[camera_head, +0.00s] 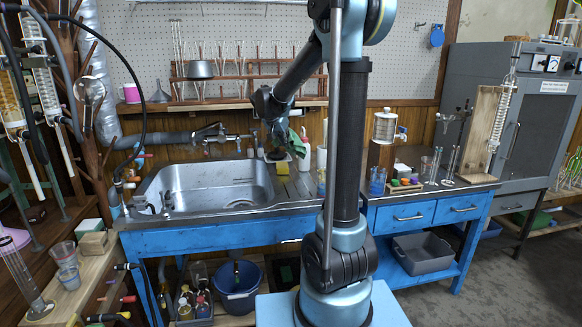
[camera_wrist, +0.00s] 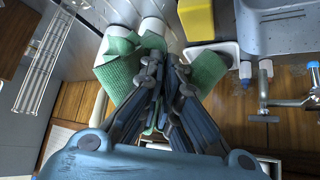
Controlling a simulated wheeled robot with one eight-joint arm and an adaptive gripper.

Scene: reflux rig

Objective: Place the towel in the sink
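The green towel (camera_head: 298,143) hangs at my gripper (camera_head: 276,141), above the back of the counter and right of the sink. In the wrist view my gripper (camera_wrist: 168,62) has its fingers drawn together on the towel (camera_wrist: 208,73), which drapes out on both sides of them. The fingers hide the towel's middle. The metal sink (camera_head: 190,184) is set in the counter at left, and its basin looks empty. The sink (camera_wrist: 285,38) also shows at the top right of the wrist view, apart from the towel.
A yellow sponge (camera_head: 255,174) lies on the counter beside the sink. White bottles (camera_head: 304,152) stand close to the towel. The tap (camera_head: 212,137) projects from the wall behind the sink. A wooden rack shelf (camera_head: 235,104) is above. Glassware stands farther right.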

